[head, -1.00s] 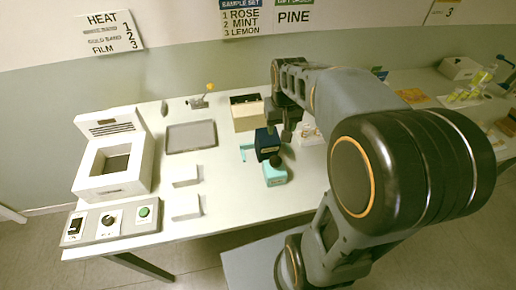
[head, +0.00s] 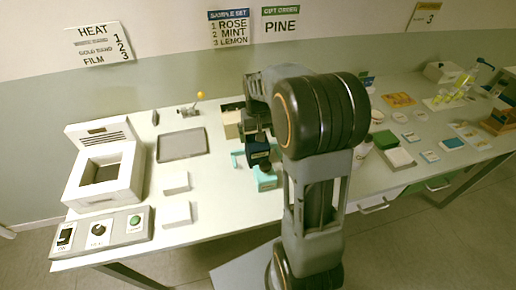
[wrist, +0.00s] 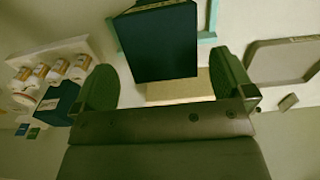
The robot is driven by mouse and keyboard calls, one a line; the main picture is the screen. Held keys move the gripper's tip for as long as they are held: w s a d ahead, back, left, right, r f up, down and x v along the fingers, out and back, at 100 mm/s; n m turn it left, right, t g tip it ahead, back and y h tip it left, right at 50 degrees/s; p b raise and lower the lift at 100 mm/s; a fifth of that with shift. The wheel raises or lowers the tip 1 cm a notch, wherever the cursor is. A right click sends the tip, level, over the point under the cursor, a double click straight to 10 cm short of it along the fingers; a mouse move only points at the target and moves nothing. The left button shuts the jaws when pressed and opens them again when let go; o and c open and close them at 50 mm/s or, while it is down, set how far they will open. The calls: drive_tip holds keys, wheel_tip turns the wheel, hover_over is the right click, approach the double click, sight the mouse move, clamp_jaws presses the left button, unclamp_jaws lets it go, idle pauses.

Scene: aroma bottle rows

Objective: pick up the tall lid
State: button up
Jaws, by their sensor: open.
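A dark blue box-shaped piece, likely the tall lid (head: 257,154), stands among teal parts near the middle of the table in the head view. In the wrist view the same dark blue lid (wrist: 158,42) shows between and beyond the two fingers of my gripper (wrist: 165,62). The fingers are apart, with gaps on both sides of the lid; I cannot tell how far off it is in depth. A teal frame (wrist: 207,12) lies behind the lid. A teal box (head: 267,181) stands just in front of it. In the head view my arm hides much of the gripper.
A grey tray (head: 183,144), a tan box (head: 231,124) and a white heater box (head: 105,177) stand nearby. Two white blocks (head: 176,214) lie to the left. The wrist view shows a bottle rack (wrist: 90,47) and another dark blue box (wrist: 58,104).

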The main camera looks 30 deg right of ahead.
drive_tip(key=shift+a+f+p, duration=0.1)
drive_tip(key=shift+f+p, duration=0.4)
drive_tip(key=shift+f, duration=2.25)
drive_tip(key=shift+c, duration=0.3)
drive_tip(key=c, duration=0.9)
drive_tip(key=shift+w+r, duration=0.1)
wheel_tip(320, 180, up, 18)
drive_tip(key=f, duration=0.1)
drive_tip(key=g+p, duration=0.2)
drive_tip(key=p, duration=0.6)
approach(257, 144)
drive_tip(key=shift+w+d+r, duration=0.3)
drive_tip(key=shift+w+d, duration=0.4)
drive_tip(key=shift+w, duration=0.2)
drive_tip(key=shift+g, duration=0.3)
